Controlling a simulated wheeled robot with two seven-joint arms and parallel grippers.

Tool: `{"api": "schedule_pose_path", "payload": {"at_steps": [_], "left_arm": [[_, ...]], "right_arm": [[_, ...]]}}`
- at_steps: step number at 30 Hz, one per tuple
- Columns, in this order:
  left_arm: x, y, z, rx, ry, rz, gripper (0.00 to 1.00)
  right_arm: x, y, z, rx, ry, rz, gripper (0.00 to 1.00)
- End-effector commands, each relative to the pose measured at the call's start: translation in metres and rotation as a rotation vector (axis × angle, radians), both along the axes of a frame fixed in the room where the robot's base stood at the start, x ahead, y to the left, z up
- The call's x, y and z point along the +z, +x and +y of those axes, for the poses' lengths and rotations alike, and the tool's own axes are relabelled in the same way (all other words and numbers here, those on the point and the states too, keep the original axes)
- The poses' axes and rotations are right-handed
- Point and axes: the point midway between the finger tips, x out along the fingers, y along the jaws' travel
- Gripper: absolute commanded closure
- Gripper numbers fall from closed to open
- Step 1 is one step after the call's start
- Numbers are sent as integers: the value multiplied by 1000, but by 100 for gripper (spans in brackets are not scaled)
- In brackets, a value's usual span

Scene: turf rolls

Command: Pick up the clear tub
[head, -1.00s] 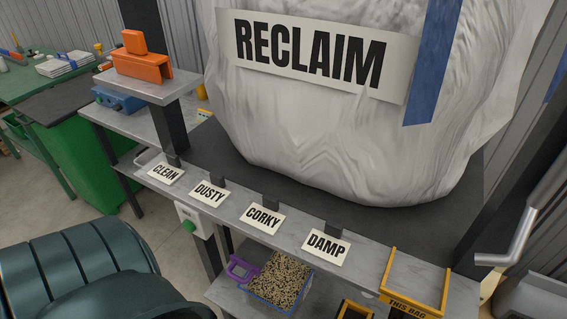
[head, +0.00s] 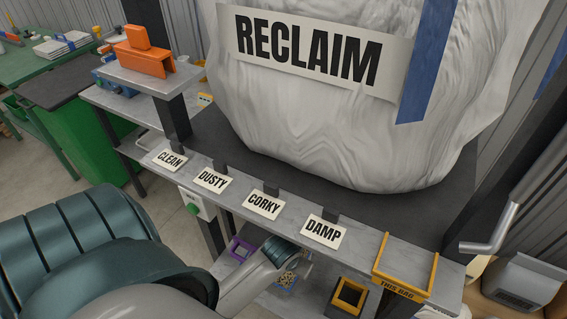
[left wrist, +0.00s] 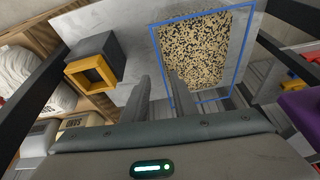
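The clear tub with a blue rim (left wrist: 240,75) is full of speckled tan and black granules and sits on the grey lower shelf. In the head view only a small part of the tub (head: 287,279) shows, because my left arm and gripper (head: 283,258) cover the rest. In the left wrist view my left gripper (left wrist: 161,88) is open, with a gap between its fingers. The tub's left rim line passes between the fingertips in the picture. I cannot tell whether they touch it. My right gripper is not in view.
A yellow-rimmed dark box (left wrist: 91,73) stands beside the tub on the shelf. A purple-rimmed item (head: 240,248) is on the tub's other side. The upper ledge with label cards (head: 263,204) and a large RECLAIM bag (head: 340,130) overhang the lower shelf.

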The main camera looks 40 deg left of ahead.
Motion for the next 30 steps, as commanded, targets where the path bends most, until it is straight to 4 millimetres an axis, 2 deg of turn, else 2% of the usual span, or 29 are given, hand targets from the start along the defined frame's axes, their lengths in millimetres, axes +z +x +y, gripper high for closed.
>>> {"api": "schedule_pose_path", "payload": {"at_steps": [1, 3, 9, 20, 25, 30], "left_arm": [[13, 10, 4, 22, -2, -14, 75], [25, 20, 10, 51, -5, -25, 75], [37, 29, 15, 84, -12, -36, 75], [33, 29, 15, 83, -12, -34, 75], [20, 34, 16, 83, -11, -31, 75], [-3, 43, 18, 82, -11, -30, 75]], "right_arm": [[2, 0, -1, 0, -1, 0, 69], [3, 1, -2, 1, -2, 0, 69], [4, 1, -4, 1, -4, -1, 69], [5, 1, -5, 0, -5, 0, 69], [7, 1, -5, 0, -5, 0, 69], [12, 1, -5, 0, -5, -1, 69]]}}
